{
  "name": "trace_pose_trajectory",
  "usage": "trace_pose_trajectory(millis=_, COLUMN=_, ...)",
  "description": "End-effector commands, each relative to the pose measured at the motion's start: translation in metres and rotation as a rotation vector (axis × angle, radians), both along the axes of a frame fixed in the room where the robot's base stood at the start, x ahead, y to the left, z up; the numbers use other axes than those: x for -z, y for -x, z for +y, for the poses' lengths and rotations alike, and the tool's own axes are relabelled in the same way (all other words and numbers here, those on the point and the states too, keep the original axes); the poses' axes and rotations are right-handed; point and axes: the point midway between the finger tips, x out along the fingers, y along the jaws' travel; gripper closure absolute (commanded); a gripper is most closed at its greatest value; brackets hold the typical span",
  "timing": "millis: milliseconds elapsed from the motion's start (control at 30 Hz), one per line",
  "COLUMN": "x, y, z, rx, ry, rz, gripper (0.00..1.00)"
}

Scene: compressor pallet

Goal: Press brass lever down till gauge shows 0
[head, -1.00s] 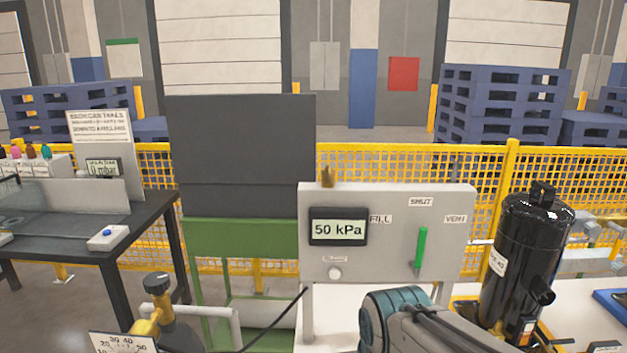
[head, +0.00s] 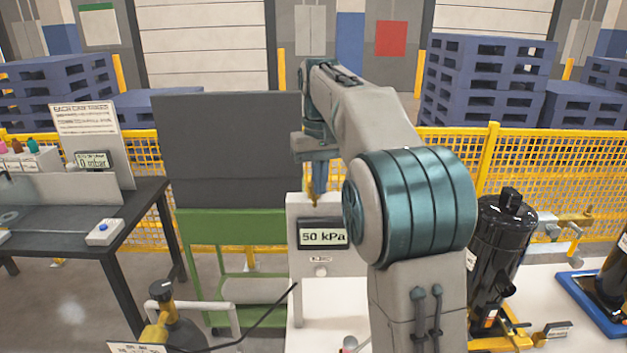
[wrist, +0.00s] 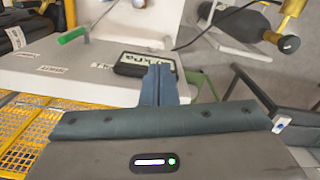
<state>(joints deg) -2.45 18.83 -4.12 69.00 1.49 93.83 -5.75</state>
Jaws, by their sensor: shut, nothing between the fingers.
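The brass lever (head: 311,190) stands at the top edge of the grey panel (head: 300,265), above the gauge (head: 323,234), which reads 50 kPa. My gripper (head: 319,178) is shut and empty, pointing down at the lever. In the head view the fingertips overlap the lever, and I cannot tell whether they touch it. In the wrist view my gripper (wrist: 160,72) is in front of the gauge (wrist: 135,64), covering part of its reading. I cannot make out the lever there. My arm hides the panel's right side in the head view.
A green handle (wrist: 73,35) is on the panel in the wrist view. A black compressor (head: 498,260) stands right of my arm. A yellow mesh fence (head: 520,150) runs behind. A dark table (head: 120,215) is at left. A black hose (head: 265,320) leaves the panel's left side.

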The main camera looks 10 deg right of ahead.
Motion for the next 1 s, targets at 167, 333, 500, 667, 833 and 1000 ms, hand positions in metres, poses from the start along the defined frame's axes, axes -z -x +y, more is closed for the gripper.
trace_pose_trajectory(millis=167, x=-0.031, y=-0.032, z=0.002, rx=-0.02, ry=0.008, rz=0.042, gripper=1.0)
trace_pose_trajectory(millis=333, x=-0.041, y=-0.046, z=0.004, rx=-0.036, ry=0.011, rz=0.065, gripper=1.0)
trace_pose_trajectory(millis=500, x=-0.042, y=-0.049, z=0.005, rx=-0.04, ry=0.012, rz=0.072, gripper=1.0)
trace_pose_trajectory(millis=667, x=-0.042, y=-0.049, z=0.005, rx=-0.04, ry=0.012, rz=0.072, gripper=1.0)
trace_pose_trajectory(millis=833, x=-0.041, y=-0.049, z=0.004, rx=-0.039, ry=0.012, rz=0.072, gripper=1.0)
trace_pose_trajectory(millis=1000, x=-0.032, y=-0.048, z=0.004, rx=-0.039, ry=0.013, rz=0.073, gripper=1.0)
